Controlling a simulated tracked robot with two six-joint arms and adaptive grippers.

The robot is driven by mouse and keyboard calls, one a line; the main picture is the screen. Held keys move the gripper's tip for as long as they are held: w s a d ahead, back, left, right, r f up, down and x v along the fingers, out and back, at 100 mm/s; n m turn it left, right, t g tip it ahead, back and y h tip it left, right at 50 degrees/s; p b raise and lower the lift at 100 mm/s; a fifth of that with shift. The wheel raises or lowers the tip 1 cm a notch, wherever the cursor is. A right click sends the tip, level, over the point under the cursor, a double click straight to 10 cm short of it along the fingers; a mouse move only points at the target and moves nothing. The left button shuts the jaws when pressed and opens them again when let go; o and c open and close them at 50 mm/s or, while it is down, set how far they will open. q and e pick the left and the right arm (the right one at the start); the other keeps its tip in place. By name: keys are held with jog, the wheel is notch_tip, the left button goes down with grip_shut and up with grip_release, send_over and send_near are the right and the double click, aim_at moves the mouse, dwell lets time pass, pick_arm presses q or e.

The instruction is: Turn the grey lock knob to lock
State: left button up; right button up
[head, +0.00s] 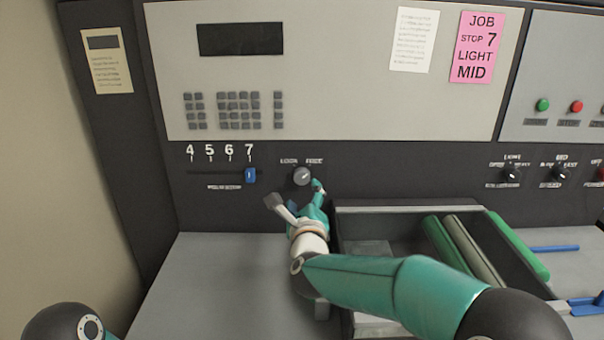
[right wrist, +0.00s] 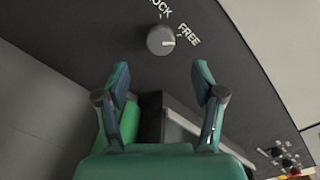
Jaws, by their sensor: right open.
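The grey lock knob (head: 302,175) is a small round dial on the dark panel, below the labels LOCK and FREE. In the right wrist view the knob (right wrist: 161,40) shows a pale mark pointing toward FREE. My right gripper (head: 295,194) is open just in front of and below the knob. In the right wrist view its two fingertips (right wrist: 162,76) stand apart, with the knob beyond them and centred on the gap; they do not appear to touch it. My left gripper is not in view.
A blue slider (head: 250,175) sits at 7, left of the knob. An open dark tray (head: 400,209) with green and grey rollers (head: 473,248) lies right of my right gripper. Black knobs (head: 512,174) are farther right. The grey surface (head: 215,280) at left is clear.

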aim_at(302, 179)
jog(key=w+p, duration=0.1)
jog(key=w, duration=0.3)
jog(key=w+p, duration=0.2)
jog(key=w, duration=0.2)
jog(key=shift+w+a, duration=0.2)
jog(key=shift+w, duration=0.15)
jog(key=c, duration=1.1)
jog(key=shift+c, duration=0.2)
